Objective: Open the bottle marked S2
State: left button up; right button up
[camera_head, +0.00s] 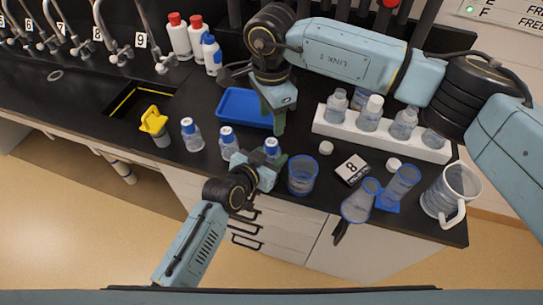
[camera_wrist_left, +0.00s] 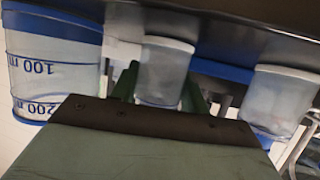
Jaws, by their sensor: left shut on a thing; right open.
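Three small clear bottles with blue caps stand in a row near the front of the bench: the left one (camera_head: 192,136), the middle one (camera_head: 229,144) and the right one (camera_head: 271,148). I cannot read which is marked S2. My left gripper (camera_head: 263,163) is shut on the right bottle, which stands between its green fingers in the left wrist view (camera_wrist_left: 163,72). The gripper hides its lower part. Another bottle (camera_wrist_left: 279,100) shows to the right there. My right gripper (camera_head: 278,127) is open, pointing down just behind and above the held bottle's cap.
A blue tray (camera_head: 236,108) lies behind the bottles. A blue-marked beaker (camera_head: 302,175) stands right of my left gripper. A sink lies left.

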aim_at(271, 142)
jog(key=m, duration=0.3)
jog(key=shift+m, duration=0.3)
jog(key=m, duration=2.7)
jog(key=shift+f+m, duration=0.35)
jog(key=shift+m, duration=0.15)
notch_tip(271, 142, down, 7)
jog(key=shift+f, duration=0.15)
jog(key=shift+c, duration=0.4)
